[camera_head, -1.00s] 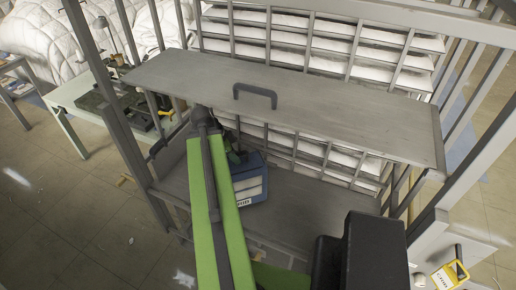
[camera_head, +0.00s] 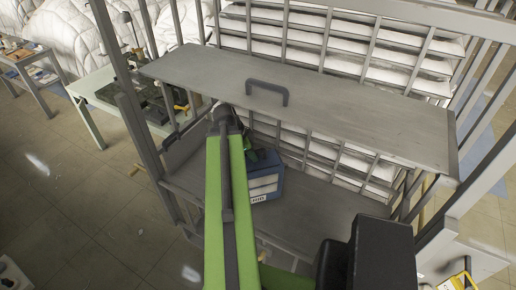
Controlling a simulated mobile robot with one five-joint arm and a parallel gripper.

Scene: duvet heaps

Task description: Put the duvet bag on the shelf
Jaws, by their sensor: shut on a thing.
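The duvet bag, a blue case with a pale label (camera_head: 263,186), is at the lower grey shelf board (camera_head: 318,207), just right of my green arm. I cannot tell whether it rests on the board or hangs slightly above it. My gripper (camera_head: 250,147) is at the top of the bag, shut on it; its fingers are mostly hidden by my arm and wrist. The upper shelf board (camera_head: 365,118), with a dark handle (camera_head: 268,87) on it, is above and behind the bag.
Grey upright posts (camera_head: 128,105) frame the rack at left and right. Slatted tiers with white duvets (camera_head: 345,45) stand behind. A small table with tools (camera_head: 150,100) is at left. Floor at lower left (camera_head: 75,215) is mostly clear. A yellow device (camera_head: 457,285) is at lower right.

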